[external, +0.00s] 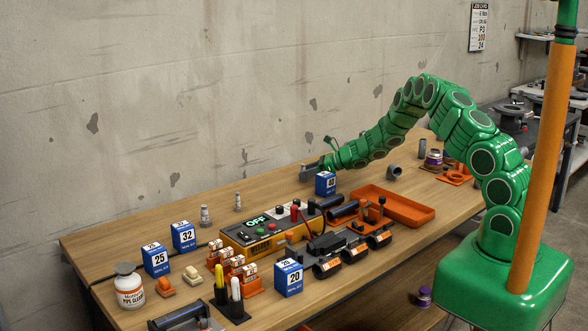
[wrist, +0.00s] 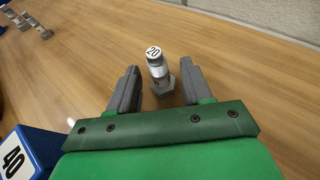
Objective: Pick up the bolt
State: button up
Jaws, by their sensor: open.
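A grey bolt (wrist: 157,68) stands upright on its hex head in the wrist view, with a white cap marked 20 on top. My gripper (wrist: 160,76) is open, with one grey finger on each side of the bolt and a gap on both sides. In the external view my gripper (external: 309,172) is low over the far side of the table, behind the blue 40 box. I cannot make out the bolt there.
The blue 40 box (external: 326,184) is close to my gripper; it also shows at the lower left of the wrist view (wrist: 22,152). Two other upright fittings (external: 205,215) (external: 238,201) stand farther left. An orange tray (external: 405,208) lies to the right. Bare wood surrounds the bolt.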

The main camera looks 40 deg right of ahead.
aim_at(299, 180)
jog(key=shift+x, duration=1.7)
jog(key=shift+w+r, duration=0.1)
grip_shut()
